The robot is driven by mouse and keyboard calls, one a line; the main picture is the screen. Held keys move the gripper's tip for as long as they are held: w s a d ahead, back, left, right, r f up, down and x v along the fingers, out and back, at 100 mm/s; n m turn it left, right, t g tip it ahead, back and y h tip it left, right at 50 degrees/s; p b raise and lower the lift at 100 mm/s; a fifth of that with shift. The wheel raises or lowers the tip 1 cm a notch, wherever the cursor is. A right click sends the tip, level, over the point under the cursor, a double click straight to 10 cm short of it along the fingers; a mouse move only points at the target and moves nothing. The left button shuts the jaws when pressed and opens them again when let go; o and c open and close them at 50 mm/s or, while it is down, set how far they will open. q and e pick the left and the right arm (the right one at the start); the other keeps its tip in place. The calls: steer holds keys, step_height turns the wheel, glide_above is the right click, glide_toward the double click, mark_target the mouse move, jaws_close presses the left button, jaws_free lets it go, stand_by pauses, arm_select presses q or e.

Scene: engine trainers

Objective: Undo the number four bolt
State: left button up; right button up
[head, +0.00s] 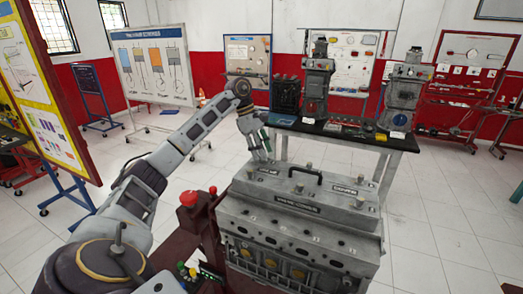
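The grey engine trainer (310,228) stands in front of me, right of centre. Its top cover carries a black handle (305,174), dark label plates and several small bolt heads or studs, one of them near the right end (357,202). The bolt numbers are too small to read, so I cannot tell which is number four. My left arm reaches in from the left, and my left gripper (261,152) points down at the far left corner of the cover. It is too small to tell whether it is open or touches the cover. My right gripper is not in view.
A black-topped table (340,133) with engine parts stands behind the trainer. A red emergency button (188,198) is on a dark red stand at the trainer's left. Display boards (152,66) line the back. The tiled floor at the right (440,235) is clear.

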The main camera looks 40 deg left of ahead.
arm_select(q)
steer(key=shift+c, duration=0.3)
jaws_close()
